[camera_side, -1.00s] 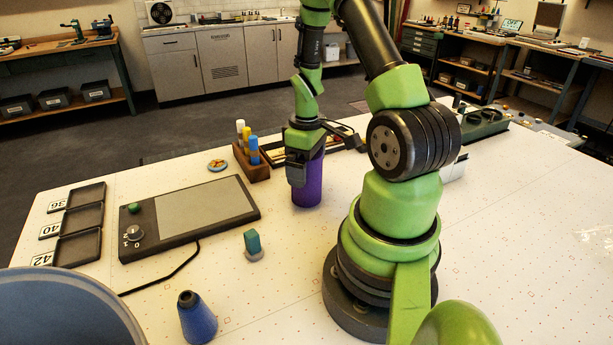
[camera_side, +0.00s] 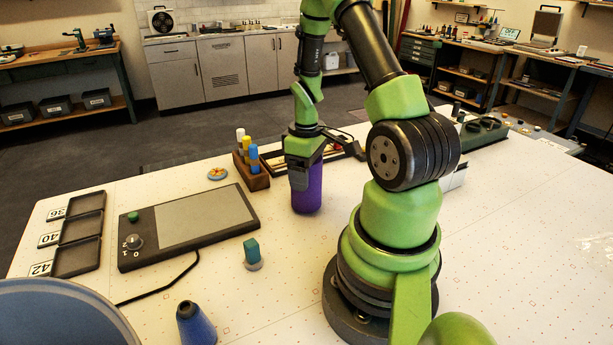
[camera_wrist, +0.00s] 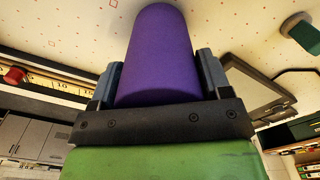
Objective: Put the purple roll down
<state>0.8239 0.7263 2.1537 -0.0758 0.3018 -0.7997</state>
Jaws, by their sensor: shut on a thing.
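The purple roll (camera_side: 309,192) is upright in the side view, with its lower end at or very close to the white table top. My gripper (camera_side: 299,180) is around its upper part, shut on it. In the wrist view the purple roll (camera_wrist: 155,60) fills the space between the two fingers of my gripper (camera_wrist: 158,80). The roll's far end points at the speckled table. Whether its base touches the table cannot be told for sure.
A wooden block with coloured pens (camera_side: 252,165) stands just left of the roll. A grey tablet panel (camera_side: 190,222), a teal block (camera_side: 252,251), small black trays (camera_side: 78,246) and a blue cone (camera_side: 195,325) are further left. The table in front of the roll is clear.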

